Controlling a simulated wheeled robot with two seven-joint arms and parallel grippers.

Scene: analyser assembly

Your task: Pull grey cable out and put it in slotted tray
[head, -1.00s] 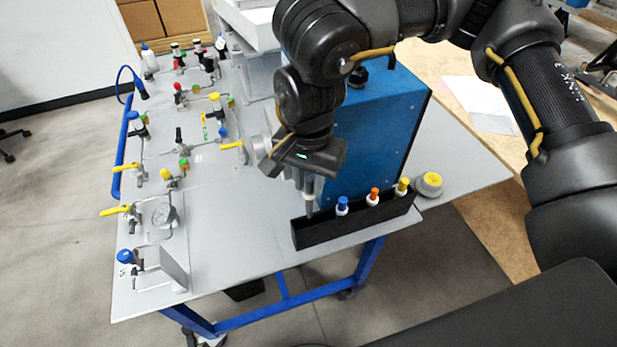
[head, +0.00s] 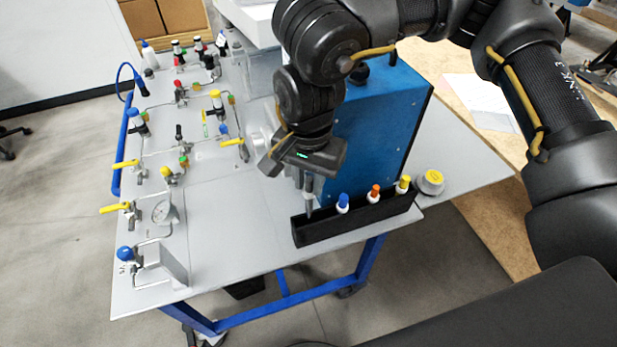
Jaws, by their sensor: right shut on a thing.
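The slotted tray (head: 355,223) is a long black holder at the front right of the grey table. Blue, orange and yellow-capped pieces stand in it. My right gripper (head: 309,196) points down over the tray's left end. It is shut on the grey cable (head: 309,206), of which only a short grey piece shows at the fingertips, its lower end at or in the tray's left end. I cannot tell how deep it sits. My left gripper is not in view.
A blue box (head: 375,130) stands right behind the tray, close to my right arm. A round yellow-topped piece (head: 431,182) sits at the tray's right. Valves and pipes, with a gauge (head: 164,212), fill the left side. The table front between is clear.

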